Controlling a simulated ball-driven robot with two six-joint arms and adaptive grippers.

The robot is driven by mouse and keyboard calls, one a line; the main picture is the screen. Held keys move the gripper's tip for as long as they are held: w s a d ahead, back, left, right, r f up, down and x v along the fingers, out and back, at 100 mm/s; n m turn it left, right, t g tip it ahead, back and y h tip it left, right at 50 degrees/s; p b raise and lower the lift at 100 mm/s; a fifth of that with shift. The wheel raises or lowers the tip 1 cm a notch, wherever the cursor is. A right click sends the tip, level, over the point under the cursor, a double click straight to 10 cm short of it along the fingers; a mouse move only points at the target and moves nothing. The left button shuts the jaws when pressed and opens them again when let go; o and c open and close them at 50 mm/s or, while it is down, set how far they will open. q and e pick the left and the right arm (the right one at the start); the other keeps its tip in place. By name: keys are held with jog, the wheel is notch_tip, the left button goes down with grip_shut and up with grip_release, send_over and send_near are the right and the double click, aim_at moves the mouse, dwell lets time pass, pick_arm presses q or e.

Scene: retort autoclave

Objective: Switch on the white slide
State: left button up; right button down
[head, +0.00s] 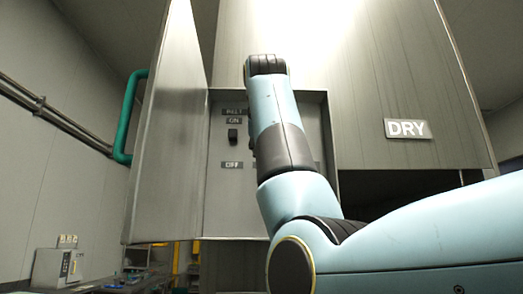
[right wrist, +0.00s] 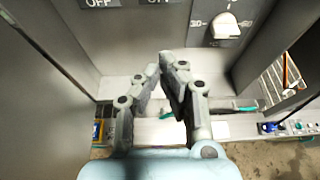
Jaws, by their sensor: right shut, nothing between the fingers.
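My right gripper (right wrist: 167,68) shows in the right wrist view with its fingertips together and nothing between them. It is in front of the lower part of the control panel (right wrist: 178,40), below two OFF labels. In the head view my right arm crosses the panel (head: 220,195) and hides its middle and right part; the gripper is hidden there. A dark slide switch (head: 232,135) sits between ON and OFF labels, under a BELT label. I cannot see a white slide in either view. My left gripper is not in view.
A pale knob (right wrist: 224,27) with number marks is on the panel, right of the OFF labels. An open metal door (head: 165,140) with a green handle (head: 128,115) stands left of the panel. A DRY sign (head: 407,129) is at the right.

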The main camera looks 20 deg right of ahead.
jog(key=w+d+r+p, duration=0.2)
jog(key=w+r+p, duration=0.1)
jog(key=w+p, duration=0.4)
jog(key=shift+w+d, duration=0.15)
jog(key=shift+w, duration=0.6)
